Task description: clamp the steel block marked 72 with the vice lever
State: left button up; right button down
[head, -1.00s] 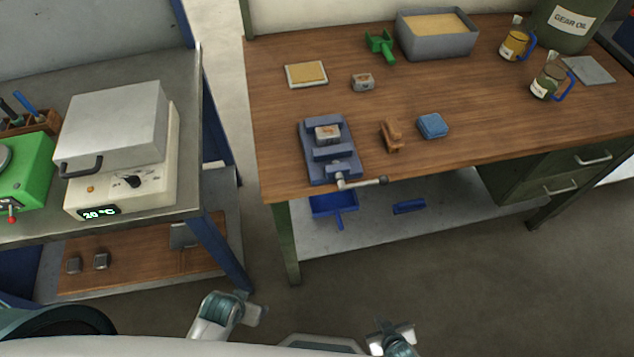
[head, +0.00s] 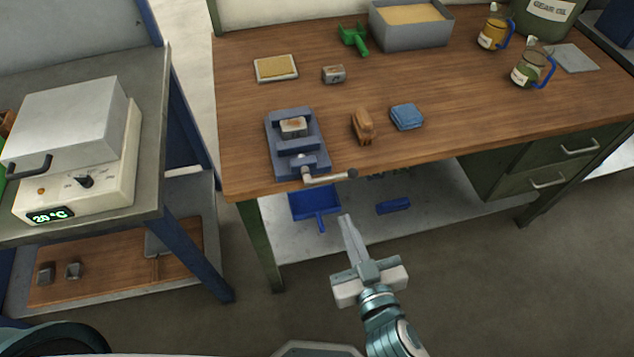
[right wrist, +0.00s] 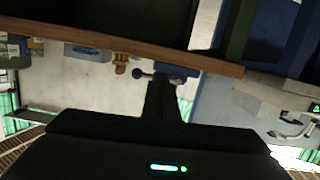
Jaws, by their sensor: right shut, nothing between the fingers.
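The blue-grey vice (head: 297,144) stands at the front left edge of the wooden bench. A small steel block (head: 293,126) with a brownish top sits between its jaws; I cannot read its number. The vice lever (head: 330,177) sticks out to the right over the bench's front edge. My right gripper (head: 346,222) is shut and empty, below and in front of the lever, apart from it. In the right wrist view the bench edge (right wrist: 120,37) crosses the top, with the lever knob (right wrist: 139,73) small beyond the fingers. My left gripper is not in view.
A second steel block (head: 333,74) lies behind the vice. A brown brush (head: 362,127) and blue cloth (head: 407,116) lie right of it. The furnace (head: 75,145), reading 20 °C, stands on the left table. A blue dustpan (head: 315,203) is on the lower shelf. Open floor lies in front.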

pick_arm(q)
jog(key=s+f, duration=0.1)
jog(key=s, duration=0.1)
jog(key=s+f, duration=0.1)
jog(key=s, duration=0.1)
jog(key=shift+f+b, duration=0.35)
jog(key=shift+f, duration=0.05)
pick_arm(e)
notch_tip(320, 180, up, 8)
jog(key=s+d+t, duration=0.1)
jog(key=shift+s+d+f+m+t, duration=0.2)
jog(key=shift+d+m+t, duration=0.1)
jog(key=shift+m, duration=0.1)
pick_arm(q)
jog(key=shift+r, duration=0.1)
pick_arm(e)
jog(key=shift+w, duration=0.1)
jog(key=p, duration=0.4)
send_over(332, 177)
jog(key=s+d, duration=0.2)
jog(key=s, duration=0.1)
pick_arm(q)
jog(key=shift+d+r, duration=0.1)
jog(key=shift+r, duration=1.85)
pick_arm(e)
jog(key=shift+w+d+f, duration=0.1)
jog(key=shift+w+f, duration=0.05)
jog(key=shift+f, duration=0.95)
jog(key=shift+w+f, duration=0.1)
jog(key=shift+f, duration=1)
